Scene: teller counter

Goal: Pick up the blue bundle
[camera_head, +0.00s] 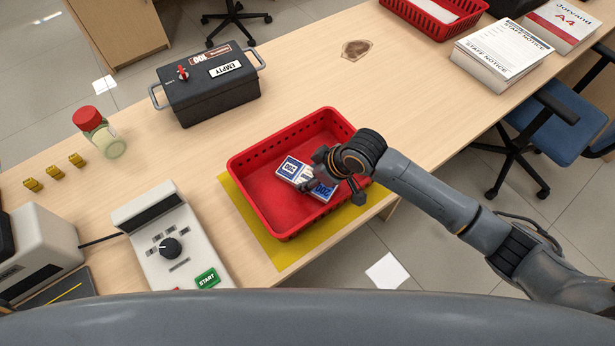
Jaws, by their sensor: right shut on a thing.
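The blue bundle (291,169) is a small blue and white block with print on it. It is inside the red basket (262,223), which stands on a yellow mat (237,203) on the counter. My right gripper (309,182) reaches into the basket from the right and is shut on the bundle, with its fingers across the bundle's middle. The gripper hides part of the bundle. I cannot tell whether the bundle touches the basket floor. My left gripper is not in view.
A dark cash box (215,101) marked EMPTY stands behind the basket. A white machine with a dial (178,275) is left of it. A jar with a red lid (104,143) stands farther left. Paper stacks (494,68) and another red basket (436,26) are at the upper right. The counter right of the cash box is mostly clear.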

